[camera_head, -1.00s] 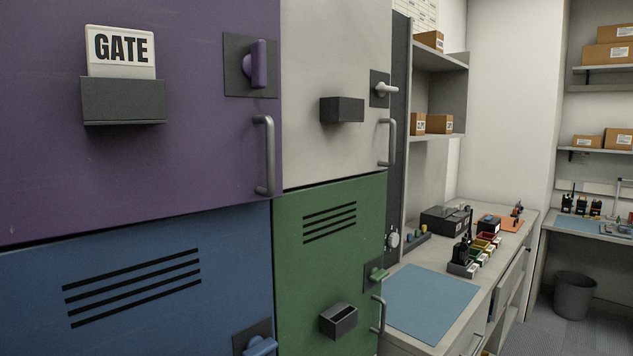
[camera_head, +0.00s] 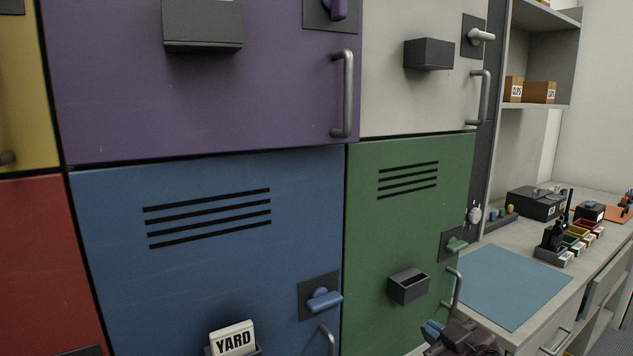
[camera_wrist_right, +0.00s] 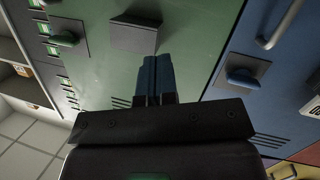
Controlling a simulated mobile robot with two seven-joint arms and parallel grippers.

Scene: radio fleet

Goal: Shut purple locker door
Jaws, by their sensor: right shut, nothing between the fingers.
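The purple locker door (camera_head: 200,100) fills the upper left of the head view. It looks flush with the doors around it, with only thin dark seams showing. Its grey bar handle (camera_head: 343,95) is on the right side. Its purple latch knob (camera_head: 337,8) stands upright and is cut off by the top edge. A grey holder (camera_head: 202,25) is on the door. My right gripper (camera_head: 433,331) is low at the right, in front of the green door and well below the purple one. In the right wrist view its blue fingers (camera_wrist_right: 151,62) are together and empty. My left gripper is out of view.
A white door (camera_head: 410,90), a green door (camera_head: 400,215) and a blue door (camera_head: 200,285) adjoin it. Their latch knobs lie sideways. The green door's handle (camera_head: 453,290) is close to my right gripper. A workbench with a blue mat (camera_head: 505,285) is at the right.

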